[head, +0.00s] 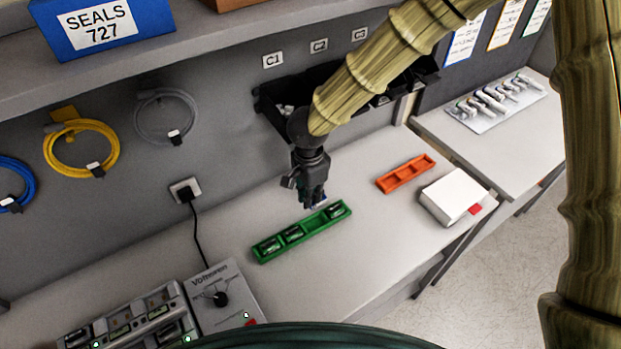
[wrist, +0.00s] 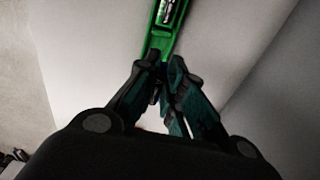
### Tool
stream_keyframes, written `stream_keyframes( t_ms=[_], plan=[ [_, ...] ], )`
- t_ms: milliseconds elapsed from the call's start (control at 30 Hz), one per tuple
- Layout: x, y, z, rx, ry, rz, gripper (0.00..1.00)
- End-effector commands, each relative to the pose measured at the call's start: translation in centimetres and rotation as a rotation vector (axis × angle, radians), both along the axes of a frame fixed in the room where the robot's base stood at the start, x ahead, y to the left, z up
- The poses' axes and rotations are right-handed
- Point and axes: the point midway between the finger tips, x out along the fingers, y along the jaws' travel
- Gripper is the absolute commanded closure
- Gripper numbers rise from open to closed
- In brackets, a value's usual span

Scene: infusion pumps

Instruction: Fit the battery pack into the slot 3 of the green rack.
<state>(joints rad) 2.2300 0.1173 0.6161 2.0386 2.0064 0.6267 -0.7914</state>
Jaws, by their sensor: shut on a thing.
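The green rack (head: 283,250) lies on the bench in the head view. Two dark packs sit in its left slots, and another pack (head: 336,210) sits in its right end slot. Between them a slot (head: 313,224) looks empty. My gripper (head: 316,202) is above and behind the right half of the rack, pointing down. It is shut on a small battery pack (head: 320,204), mostly hidden by the fingers. In the wrist view the fingers (wrist: 158,88) overlap the near end of the rack (wrist: 157,42); the held pack cannot be made out there.
An orange rack (head: 405,174) and a white box (head: 453,196) stand to the right. A Voltmeter unit (head: 225,297) and a charger-like bank (head: 130,322) stand front left. Black wall bins (head: 268,108) hang behind my arm. Bench around the green rack is clear.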

Motion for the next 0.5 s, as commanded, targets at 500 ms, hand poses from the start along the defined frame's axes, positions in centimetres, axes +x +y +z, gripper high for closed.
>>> stream_keyframes(
  t_ms=[500],
  plan=[
    [1.5,0.0,-2.9,0.000,0.011,-0.003,1.00]
  ],
)
